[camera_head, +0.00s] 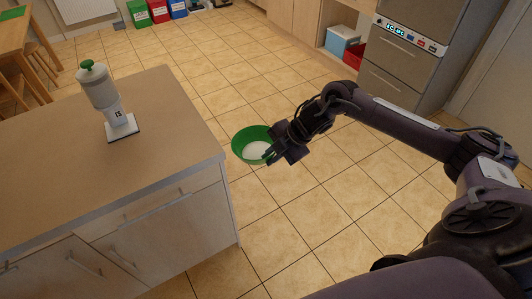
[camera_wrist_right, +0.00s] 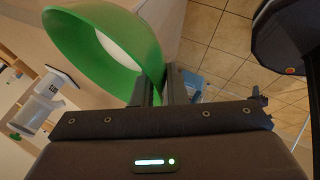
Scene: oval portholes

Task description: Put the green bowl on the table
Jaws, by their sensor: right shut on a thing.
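The green bowl (camera_head: 243,138) has a pale inside bottom and hangs in the air just right of the kitchen island's corner, over the tiled floor. My right gripper (camera_head: 269,154) is shut on its right rim. In the right wrist view the bowl (camera_wrist_right: 75,50) shows large, tilted in the picture, with its wall between the fingers (camera_wrist_right: 158,88). A wooden table (camera_head: 11,35) with chairs stands at the far upper left, partly cut off. My left gripper is not in view.
The kitchen island (camera_head: 165,135) fills the left, with a white dispenser with a green knob (camera_head: 100,95) on its otherwise clear top. Green, red and blue bins (camera_head: 158,10) stand at the back. An oven cabinet (camera_head: 405,50) stands at the right. Tiled floor between is open.

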